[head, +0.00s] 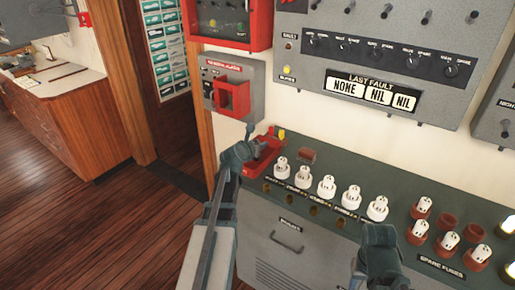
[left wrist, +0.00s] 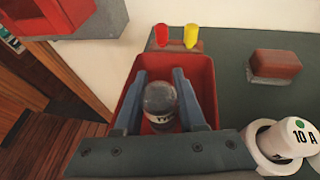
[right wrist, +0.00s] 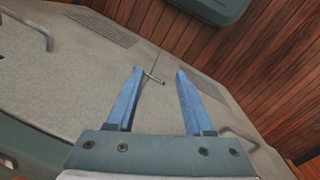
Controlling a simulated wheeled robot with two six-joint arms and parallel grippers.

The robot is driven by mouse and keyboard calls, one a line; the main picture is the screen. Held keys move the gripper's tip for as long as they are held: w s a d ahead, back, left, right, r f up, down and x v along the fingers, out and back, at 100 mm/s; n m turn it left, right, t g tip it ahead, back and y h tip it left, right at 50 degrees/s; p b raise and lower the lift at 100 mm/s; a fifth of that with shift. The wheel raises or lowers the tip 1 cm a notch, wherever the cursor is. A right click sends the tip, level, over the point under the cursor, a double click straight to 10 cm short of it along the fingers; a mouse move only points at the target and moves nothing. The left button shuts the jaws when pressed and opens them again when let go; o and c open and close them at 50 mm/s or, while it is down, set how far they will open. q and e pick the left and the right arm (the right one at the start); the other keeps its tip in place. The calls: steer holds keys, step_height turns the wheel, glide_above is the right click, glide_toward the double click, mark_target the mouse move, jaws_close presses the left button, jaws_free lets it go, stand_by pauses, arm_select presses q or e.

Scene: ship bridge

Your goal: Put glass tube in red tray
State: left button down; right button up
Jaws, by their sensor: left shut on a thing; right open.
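The red tray (head: 263,157) sits at the left end of the dark green counter in the head view. In the left wrist view the red tray (left wrist: 204,80) is below my left gripper (left wrist: 162,90). That gripper is shut on the glass tube (left wrist: 160,98), a grey cylinder with a dark top and a label, held over the tray's inside. I cannot tell whether the tube touches the tray floor. In the head view my left gripper (head: 246,143) is at the tray and the tube is not clear. My right gripper (right wrist: 157,88) is open and empty beside the grey cabinet front.
White fuses (head: 326,188) stand in a row right of the tray; one labelled 10 A (left wrist: 290,139) is close to my left gripper. A red-brown block (left wrist: 275,65) and red and yellow pegs (left wrist: 190,36) are behind. The wall alarm box (head: 234,88) hangs above.

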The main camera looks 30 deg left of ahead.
arm_select(q)
steer(key=shift+d+r, duration=0.15)
steer(key=shift+c, duration=2.4)
jaws_free()
steer(key=shift+f, duration=0.2)
steer(key=shift+r, duration=0.25)
steer(key=p+v, duration=0.4)
steer(key=v, duration=0.8)
steer(key=shift+p, duration=0.35)
steer(key=shift+f, duration=0.15)
